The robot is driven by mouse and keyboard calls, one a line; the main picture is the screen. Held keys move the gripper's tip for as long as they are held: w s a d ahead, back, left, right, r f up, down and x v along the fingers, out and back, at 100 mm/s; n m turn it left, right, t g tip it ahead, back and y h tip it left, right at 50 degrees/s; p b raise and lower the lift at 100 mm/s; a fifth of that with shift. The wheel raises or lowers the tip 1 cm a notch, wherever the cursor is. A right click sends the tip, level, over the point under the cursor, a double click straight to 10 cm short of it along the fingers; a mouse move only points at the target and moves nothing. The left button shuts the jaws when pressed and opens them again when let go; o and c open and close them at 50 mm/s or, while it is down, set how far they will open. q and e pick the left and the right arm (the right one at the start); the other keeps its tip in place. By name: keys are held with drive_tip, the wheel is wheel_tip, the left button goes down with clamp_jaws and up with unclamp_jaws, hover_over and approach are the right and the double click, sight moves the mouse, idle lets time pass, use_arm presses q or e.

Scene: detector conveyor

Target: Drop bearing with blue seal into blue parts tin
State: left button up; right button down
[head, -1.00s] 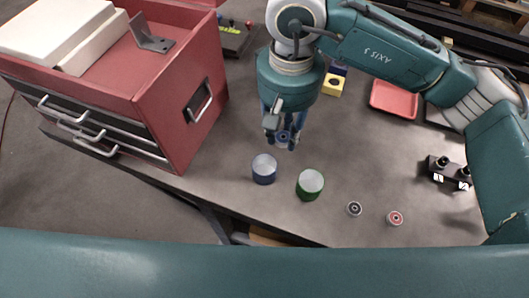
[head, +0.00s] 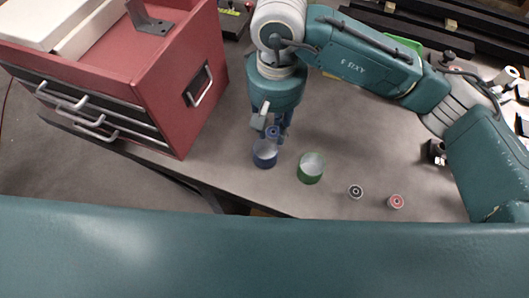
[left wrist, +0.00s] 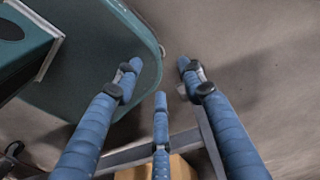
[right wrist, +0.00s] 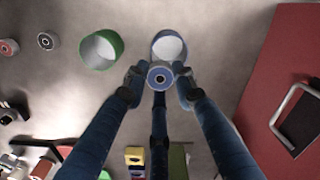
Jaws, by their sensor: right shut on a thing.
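My right gripper (head: 273,132) is shut on the bearing with the blue seal (right wrist: 159,77). In the head view the bearing (head: 272,131) shows between the fingertips, close to the far rim of the blue parts tin (head: 265,157). In the right wrist view the blue tin (right wrist: 168,46) stands open just beyond the bearing, which overlaps its near rim in the picture. Whether the bearing touches the rim I cannot tell. My left gripper (left wrist: 160,72) shows only in the left wrist view, with its fingers apart and nothing between them.
A green tin (head: 310,169) stands right of the blue tin. A bearing with a dark seal (head: 355,191) and one with a red seal (head: 396,201) lie farther right. A red tool chest (head: 165,75) stands at the left. The table's front edge runs close by the tins.

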drive_tip(key=c, duration=1.4)
unclamp_jaws()
drive_tip(key=shift+o, duration=0.3)
drive_tip(key=shift+r, duration=0.1)
use_arm(q)
drive_tip(key=shift+s, duration=0.55)
use_arm(e)
wheel_tip(320, 180, up, 12)
